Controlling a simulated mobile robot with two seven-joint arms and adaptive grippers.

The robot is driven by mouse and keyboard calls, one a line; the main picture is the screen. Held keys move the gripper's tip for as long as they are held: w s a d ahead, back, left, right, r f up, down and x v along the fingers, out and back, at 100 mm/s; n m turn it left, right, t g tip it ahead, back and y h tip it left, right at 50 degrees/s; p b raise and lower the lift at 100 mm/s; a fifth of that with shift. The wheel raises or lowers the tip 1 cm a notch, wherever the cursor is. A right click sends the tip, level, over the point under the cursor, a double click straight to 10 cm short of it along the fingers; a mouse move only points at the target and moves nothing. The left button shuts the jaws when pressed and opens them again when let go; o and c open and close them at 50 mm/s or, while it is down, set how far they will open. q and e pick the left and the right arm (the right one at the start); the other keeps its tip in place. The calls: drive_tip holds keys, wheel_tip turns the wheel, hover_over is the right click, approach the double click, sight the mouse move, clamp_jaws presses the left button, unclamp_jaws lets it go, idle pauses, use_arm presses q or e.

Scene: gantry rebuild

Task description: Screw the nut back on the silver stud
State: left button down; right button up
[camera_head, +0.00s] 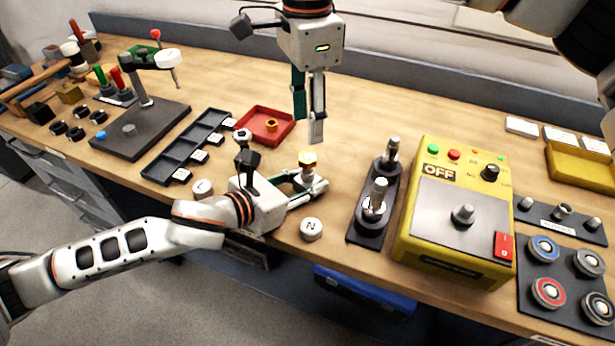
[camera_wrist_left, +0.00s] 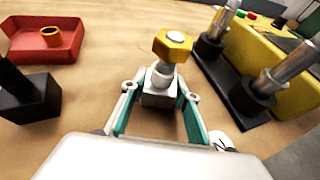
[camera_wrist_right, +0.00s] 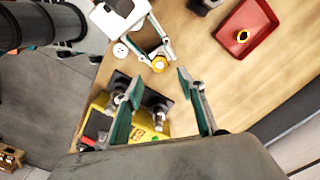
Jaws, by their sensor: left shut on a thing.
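My left gripper (camera_head: 306,188) is shut on the silver stud (camera_head: 307,174), near the table's front edge. In the left wrist view the stud (camera_wrist_left: 161,75) stands up between the fingertips, with a squarish grey block at its foot. A gold hex nut (camera_wrist_left: 172,46) sits at its top, with a pale silver end showing in its middle. Whether the threads are engaged cannot be told. My right gripper (camera_head: 309,128) is open and empty above the table, behind the stud. In the right wrist view the gold nut (camera_wrist_right: 159,64) lies beyond its open fingertips (camera_wrist_right: 160,80).
A red tray (camera_head: 249,126) holding a brass ring (camera_head: 271,125) lies behind left. A black base with two silver posts (camera_head: 377,196) and a yellow OFF box (camera_head: 408,240) stand right of the stud. A white N disc (camera_head: 311,229) lies in front. A black compartment tray (camera_head: 166,164) is left.

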sight(307, 156)
drive_tip(key=shift+f, duration=0.1)
drive_tip(key=shift+f, duration=3.9)
